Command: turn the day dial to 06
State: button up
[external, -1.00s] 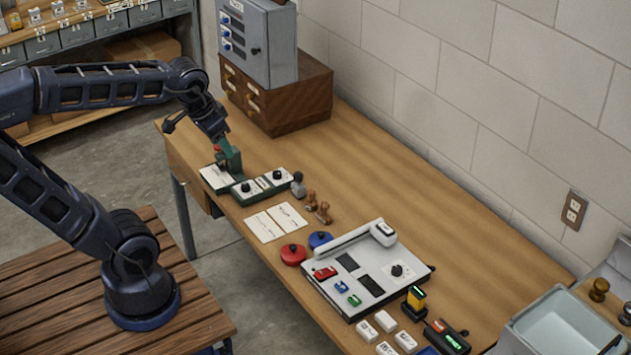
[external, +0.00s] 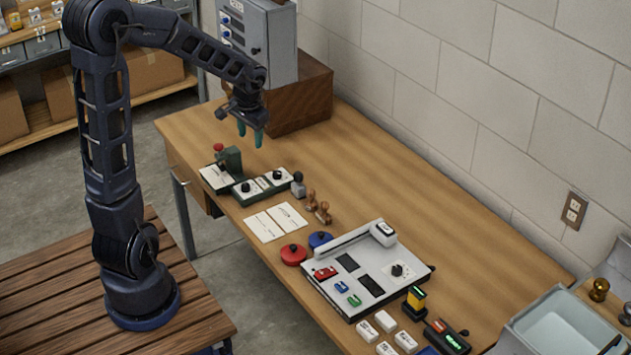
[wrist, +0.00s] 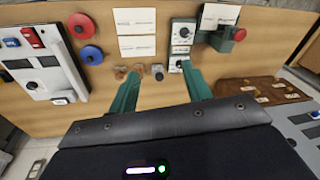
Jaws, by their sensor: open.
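The dater is a green base on the table's near left part, with two white dial plates, each with a black knob. One dial (external: 245,187) is nearer the press, the other dial (external: 277,175) is to its right; in the wrist view they are the upper dial (wrist: 184,32) and the lower dial (wrist: 178,65). Their markings are too small to read, so I cannot tell which is the day dial. A green press (external: 231,160) with a red knob stands beside them. My gripper (external: 250,132) is open and empty, raised above and behind the dials, touching nothing.
A grey-handled stamp (external: 298,185) and wooden stamps (external: 317,205) stand just right of the dials. Two paper cards (external: 275,222) lie in front. A wooden drawer box (external: 300,105) with a grey cabinet (external: 262,45) stands behind. The table's middle back is clear.

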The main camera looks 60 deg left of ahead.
jog(key=n+h, duration=0.1)
jog(key=h, duration=0.1)
send_over(245, 185)
notch_tip(245, 185, down, 15)
jog(key=shift+n+g, duration=0.3)
jog(key=shift+g, duration=0.1)
notch_tip(245, 185, down, 11)
jog(key=shift+f, duration=0.15)
jog(key=c, duration=1)
